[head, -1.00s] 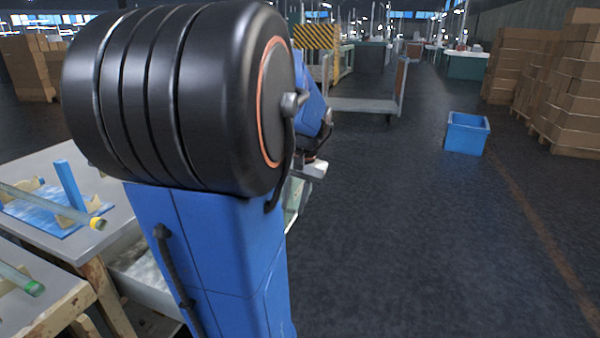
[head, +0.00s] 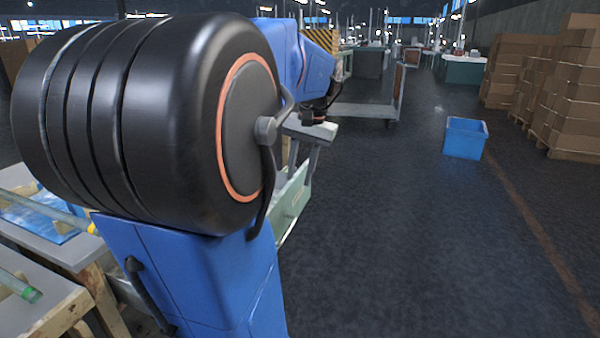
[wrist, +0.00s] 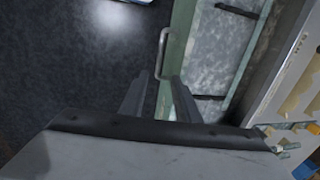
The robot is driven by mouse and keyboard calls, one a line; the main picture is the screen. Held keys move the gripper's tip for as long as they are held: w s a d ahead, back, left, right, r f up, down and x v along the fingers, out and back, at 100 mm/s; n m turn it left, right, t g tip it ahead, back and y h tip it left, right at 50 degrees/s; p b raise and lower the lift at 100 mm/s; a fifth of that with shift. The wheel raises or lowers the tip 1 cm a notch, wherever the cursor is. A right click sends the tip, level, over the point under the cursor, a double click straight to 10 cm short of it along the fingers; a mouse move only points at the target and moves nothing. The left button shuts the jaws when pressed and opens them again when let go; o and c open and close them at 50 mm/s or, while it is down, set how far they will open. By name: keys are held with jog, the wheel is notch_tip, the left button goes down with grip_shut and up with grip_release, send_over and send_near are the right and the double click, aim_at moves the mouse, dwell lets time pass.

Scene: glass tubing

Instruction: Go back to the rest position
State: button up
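My gripper shows in the head view (head: 302,158), past the black drum-shaped joint of my arm, pointing down. In the wrist view its two grey fingers (wrist: 160,80) are apart, with nothing between them. Beyond them lies a green-framed trolley (wrist: 178,45) with a metal handle and a mottled grey bed. In the head view the trolley's pale green side (head: 292,205) is just below and beside my gripper. My arm hides much of the left and middle of the head view.
At left, a glass tube with a yellow end (head: 60,214) and one with a green end (head: 22,287) lie at work tables. A blue bin (head: 465,139) stands on the floor at right, near stacked cartons (head: 570,90). Open floor lies at centre right.

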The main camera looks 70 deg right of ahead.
dwell(0.4)
jog(key=w+a+f+n+h, duration=0.1)
jog(key=w+a+f+n, duration=0.1)
jog(key=w+a+n, duration=0.5)
jog(key=w+a+f, duration=0.2)
jog(key=w+a, duration=0.4)
jog(key=a, duration=0.5)
jog(key=s+a+f+n+t, duration=0.1)
jog(key=a+f+n, duration=0.3)
jog(key=a, duration=0.6)
jog(key=s+a+f+n+t, duration=0.1)
jog(key=a+f+n, duration=0.4)
jog(key=a, duration=0.6)
jog(key=shift+n+t+y, duration=0.3)
jog(key=shift+n+y, duration=0.1)
jog(key=shift+n, duration=0.1)
